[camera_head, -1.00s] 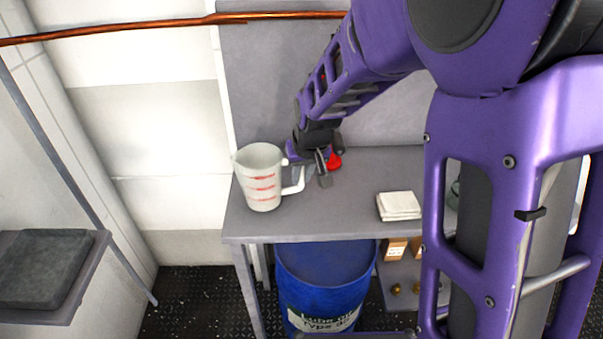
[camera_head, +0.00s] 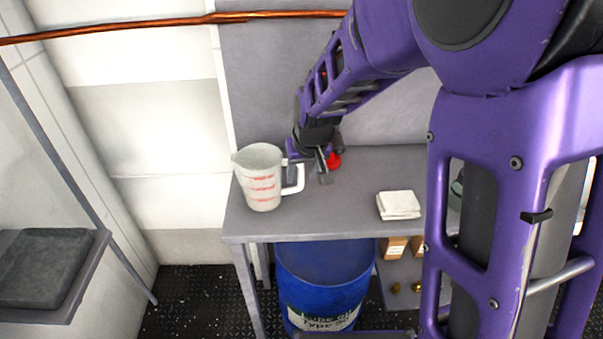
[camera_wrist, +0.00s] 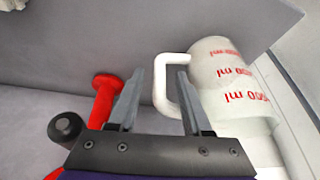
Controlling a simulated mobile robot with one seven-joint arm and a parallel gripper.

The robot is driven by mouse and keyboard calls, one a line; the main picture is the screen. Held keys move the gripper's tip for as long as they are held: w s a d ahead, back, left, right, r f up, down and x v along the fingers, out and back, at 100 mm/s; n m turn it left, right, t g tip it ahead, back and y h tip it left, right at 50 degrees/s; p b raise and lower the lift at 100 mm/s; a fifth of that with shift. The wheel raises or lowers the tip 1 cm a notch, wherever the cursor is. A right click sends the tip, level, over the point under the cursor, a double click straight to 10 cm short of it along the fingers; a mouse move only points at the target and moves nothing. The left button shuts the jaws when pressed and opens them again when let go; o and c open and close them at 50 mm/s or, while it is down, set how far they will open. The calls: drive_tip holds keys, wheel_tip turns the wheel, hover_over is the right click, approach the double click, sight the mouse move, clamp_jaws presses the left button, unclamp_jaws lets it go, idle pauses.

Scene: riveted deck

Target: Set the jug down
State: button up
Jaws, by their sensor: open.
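The white jug (camera_head: 261,178) with red markings stands upright on the grey table near its left end. Its handle points right, toward my gripper (camera_head: 307,172). In the wrist view the jug (camera_wrist: 228,80) is on the right. There my gripper (camera_wrist: 158,98) is open, with its two fingers apart. The jug's handle (camera_wrist: 166,85) shows between and just beyond the fingers, closer to the right one. I cannot tell whether a finger touches it.
A red object (camera_wrist: 106,98) lies just left of the fingers in the wrist view. A folded white cloth (camera_head: 398,205) lies on the grey table (camera_head: 300,222) to the right. A blue drum (camera_head: 325,285) stands below. The table between jug and cloth is mostly clear.

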drive_tip(key=p+v, duration=0.1)
drive_tip(key=v, duration=1)
drive_tip(key=shift+r+p, duration=0.25)
drive_tip(key=shift+p, duration=0.05)
drive_tip(key=shift+d, duration=0.15)
